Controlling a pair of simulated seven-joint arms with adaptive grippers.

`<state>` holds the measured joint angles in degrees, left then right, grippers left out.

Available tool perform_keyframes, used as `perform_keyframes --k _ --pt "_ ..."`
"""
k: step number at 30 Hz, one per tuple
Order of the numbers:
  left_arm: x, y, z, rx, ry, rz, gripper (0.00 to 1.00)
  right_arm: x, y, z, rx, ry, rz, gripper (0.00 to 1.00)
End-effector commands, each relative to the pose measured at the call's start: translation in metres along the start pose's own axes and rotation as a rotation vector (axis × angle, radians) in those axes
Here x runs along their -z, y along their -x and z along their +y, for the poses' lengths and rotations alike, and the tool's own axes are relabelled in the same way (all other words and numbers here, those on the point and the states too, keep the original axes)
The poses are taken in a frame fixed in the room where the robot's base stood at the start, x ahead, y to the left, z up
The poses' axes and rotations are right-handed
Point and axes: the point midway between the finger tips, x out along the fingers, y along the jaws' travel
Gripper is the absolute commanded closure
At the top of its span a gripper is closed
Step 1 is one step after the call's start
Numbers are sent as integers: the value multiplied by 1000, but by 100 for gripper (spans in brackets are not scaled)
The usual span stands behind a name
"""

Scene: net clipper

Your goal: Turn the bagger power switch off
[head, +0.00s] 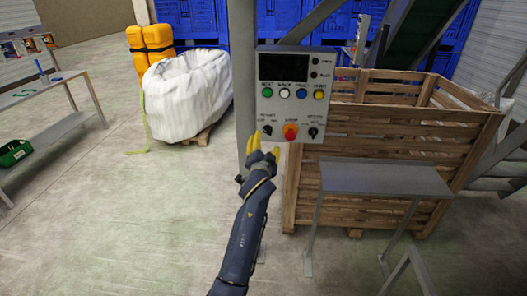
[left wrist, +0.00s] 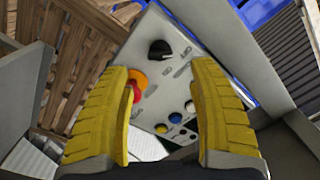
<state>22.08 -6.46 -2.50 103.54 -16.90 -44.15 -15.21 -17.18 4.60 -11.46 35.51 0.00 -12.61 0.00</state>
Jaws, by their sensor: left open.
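The grey control panel (head: 290,105) is mounted on a post and has a dark display on top. Along its bottom are a left black rotary knob (head: 267,130), a red emergency button (head: 290,131) and a right black rotary knob (head: 313,132). The labels are too small to read surely. My left gripper (head: 264,149) is open and empty, just below the left knob. In the left wrist view its yellow fingers (left wrist: 165,70) are spread, with the left black knob (left wrist: 158,50) beyond the tips and the red button (left wrist: 135,88) by one finger. My right gripper is not in view.
A row of coloured buttons (head: 293,93) sits above the knobs. A wooden crate (head: 390,140) and a grey metal stand (head: 385,178) are to the right. A white bulk bag (head: 187,95) stands behind left.

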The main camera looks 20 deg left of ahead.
Motion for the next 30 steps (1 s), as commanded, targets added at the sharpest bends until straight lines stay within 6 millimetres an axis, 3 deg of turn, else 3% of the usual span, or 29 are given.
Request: perform_keyframes --k 3,10,30 --pt "0 17 0 0 0 0 40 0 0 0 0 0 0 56" --pt "0 34 -1 1 0 0 40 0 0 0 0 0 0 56" --pt "4 38 -2 5 38 21 40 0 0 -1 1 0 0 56"
